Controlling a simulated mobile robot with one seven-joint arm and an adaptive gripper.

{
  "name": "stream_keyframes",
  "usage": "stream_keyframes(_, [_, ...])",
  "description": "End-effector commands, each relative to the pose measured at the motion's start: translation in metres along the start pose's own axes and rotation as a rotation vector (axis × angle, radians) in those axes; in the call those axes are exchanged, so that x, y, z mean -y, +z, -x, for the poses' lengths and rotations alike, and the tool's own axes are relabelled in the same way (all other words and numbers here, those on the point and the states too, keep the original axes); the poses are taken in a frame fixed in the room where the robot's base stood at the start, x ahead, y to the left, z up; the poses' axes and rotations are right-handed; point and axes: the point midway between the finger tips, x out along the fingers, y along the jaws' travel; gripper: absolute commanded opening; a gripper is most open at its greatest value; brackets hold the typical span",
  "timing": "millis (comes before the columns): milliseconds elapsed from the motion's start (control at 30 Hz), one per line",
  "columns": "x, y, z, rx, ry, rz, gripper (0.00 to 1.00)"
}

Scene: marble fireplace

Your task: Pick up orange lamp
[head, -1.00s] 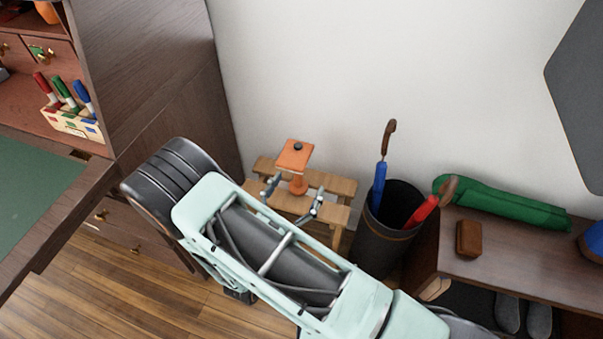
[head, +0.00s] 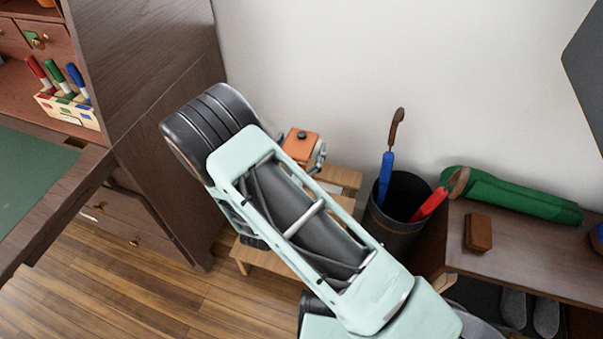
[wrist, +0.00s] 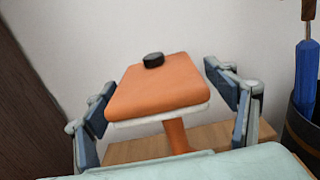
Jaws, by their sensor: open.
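The orange lamp (head: 301,145) has a square orange head with a small black knob on top and stands on a wooden step stool (head: 345,179). In the head view my arm hides its stem and base. In the wrist view the lamp (wrist: 157,88) is upright, its pale underside rim and upper stem showing. My gripper (wrist: 168,108) is open, with one blue-grey finger on each side of the lamp. Gaps show between the fingers and the lamp head.
A dark umbrella bin (head: 398,215) with blue and red umbrellas stands right of the stool. A dark wooden cabinet (head: 165,110) is on the left. A bench (head: 520,250) at the right holds a green rolled item (head: 510,195) and a brown block (head: 478,232). The wall is behind.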

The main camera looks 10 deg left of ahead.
Motion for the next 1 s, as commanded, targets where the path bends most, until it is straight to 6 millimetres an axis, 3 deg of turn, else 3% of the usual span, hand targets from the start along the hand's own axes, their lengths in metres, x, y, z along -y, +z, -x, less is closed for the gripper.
stream_keyframes(100, [0.0004, -0.0001, -0.0089, 0.001, -0.001, 0.001, 0.78])
stream_keyframes(333, [0.0001, 0.0006, -0.0096, 0.000, 0.000, 0.001, 0.77])
stream_keyframes(1000, [0.0003, 0.0012, -0.0095, 0.002, 0.000, 0.001, 0.06])
